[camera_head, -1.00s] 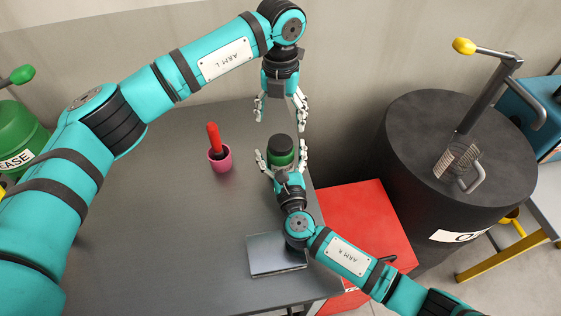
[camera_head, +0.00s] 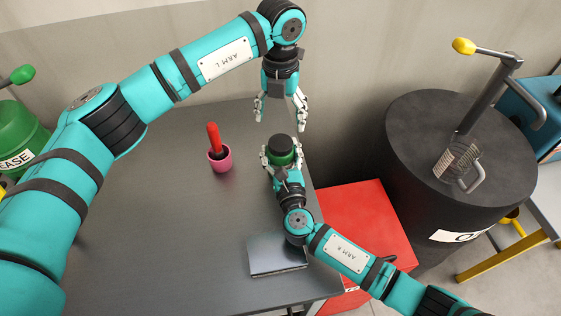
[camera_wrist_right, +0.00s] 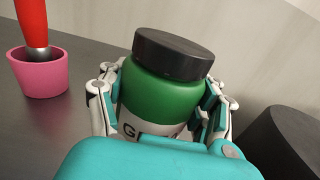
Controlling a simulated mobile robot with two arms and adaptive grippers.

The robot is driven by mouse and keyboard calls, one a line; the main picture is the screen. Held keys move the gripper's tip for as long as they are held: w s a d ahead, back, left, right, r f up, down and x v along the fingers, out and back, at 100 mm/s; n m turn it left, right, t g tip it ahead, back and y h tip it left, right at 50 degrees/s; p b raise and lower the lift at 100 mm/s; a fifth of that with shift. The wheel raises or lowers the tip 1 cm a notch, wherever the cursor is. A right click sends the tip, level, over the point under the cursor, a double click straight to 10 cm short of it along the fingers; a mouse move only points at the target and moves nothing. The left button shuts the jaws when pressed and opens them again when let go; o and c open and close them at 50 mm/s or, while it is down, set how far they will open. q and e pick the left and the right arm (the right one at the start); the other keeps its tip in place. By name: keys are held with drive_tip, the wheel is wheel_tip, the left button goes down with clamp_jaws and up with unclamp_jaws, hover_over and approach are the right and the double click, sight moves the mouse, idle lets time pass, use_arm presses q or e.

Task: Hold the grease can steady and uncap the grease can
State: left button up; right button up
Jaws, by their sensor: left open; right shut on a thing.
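The grease can (camera_head: 283,158) is a green can with a black cap (camera_head: 281,143), upright near the right edge of the dark table. It also shows in the right wrist view (camera_wrist_right: 160,97), its cap (camera_wrist_right: 173,54) on top and its label partly hidden by my wrist. My right gripper (camera_head: 282,157) is shut on the can's sides, one finger on each side, below the cap. My left gripper (camera_head: 281,115) is open and empty, pointing down above and behind the can, apart from the cap.
A pink cup (camera_head: 221,161) with a red-handled tool (camera_head: 214,137) stands left of the can. A flat grey plate (camera_head: 275,254) lies near the table's front. A red box (camera_head: 366,220) and a large black drum (camera_head: 462,145) stand to the right. The table's (camera_head: 170,230) left part is clear.

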sight(281, 142)
clamp_jaws()
use_arm(q)
drive_tip(key=m, duration=0.6)
drive_tip(key=shift+d, duration=0.1)
drive_tip(key=m, duration=0.4)
drive_tip(key=shift+m, duration=0.3)
drive_tip(key=m, duration=0.8)
drive_tip(key=shift+m, duration=0.4)
drive_tip(key=m, duration=1.1)
drive_tip(key=shift+m, duration=0.3)
drive_tip(key=shift+f+m, duration=0.3)
drive_tip(key=shift+f, duration=0.05)
wheel_tip(281, 142, down, 7)
drive_tip(key=shift+f, duration=0.15)
drive_tip(key=shift+c, duration=0.4)
